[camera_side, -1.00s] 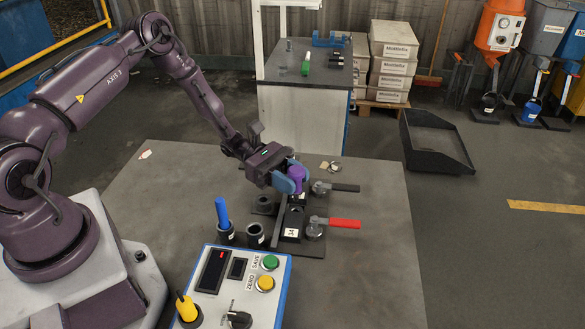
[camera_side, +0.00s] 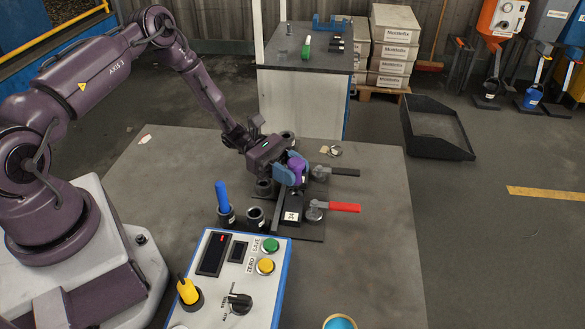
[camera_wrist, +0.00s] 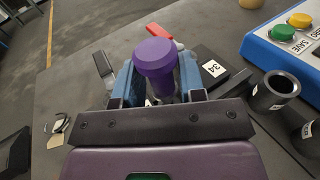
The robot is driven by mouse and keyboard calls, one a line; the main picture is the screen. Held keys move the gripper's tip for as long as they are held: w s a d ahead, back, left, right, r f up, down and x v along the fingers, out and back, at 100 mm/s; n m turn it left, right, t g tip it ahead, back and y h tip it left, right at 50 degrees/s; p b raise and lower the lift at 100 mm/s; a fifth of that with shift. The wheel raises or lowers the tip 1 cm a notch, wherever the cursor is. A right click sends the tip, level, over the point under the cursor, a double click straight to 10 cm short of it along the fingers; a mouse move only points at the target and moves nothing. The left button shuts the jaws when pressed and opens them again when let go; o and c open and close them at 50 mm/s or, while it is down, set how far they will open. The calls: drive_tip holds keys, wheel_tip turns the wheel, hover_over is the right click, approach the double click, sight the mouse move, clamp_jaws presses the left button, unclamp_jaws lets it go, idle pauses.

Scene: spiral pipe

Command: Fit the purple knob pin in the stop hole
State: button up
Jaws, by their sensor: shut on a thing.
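The purple knob pin (camera_side: 297,167) is held upright between the blue fingers of my gripper (camera_side: 292,174). In the wrist view the purple knob (camera_wrist: 155,58) stands between the two fingertips of my gripper (camera_wrist: 160,88), and my gripper is shut on it. The pin is over or at the far part of the black fixture (camera_side: 291,203), which carries a "34" label. The stop hole and the pin's lower end are hidden by the knob and fingers, so I cannot tell whether the pin's tip is in the hole.
A red-handled clamp (camera_side: 345,207) and a black-handled clamp (camera_side: 345,172) stand right of the fixture. A blue pin (camera_side: 221,194) stands in a dark holder at left, beside an open dark cup (camera_side: 255,217). The control box (camera_side: 232,280) is in front. The table's right side is clear.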

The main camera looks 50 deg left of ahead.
drive_tip(key=shift+f, duration=0.9)
drive_tip(key=o, duration=1)
drive_tip(key=shift+a, duration=0.15)
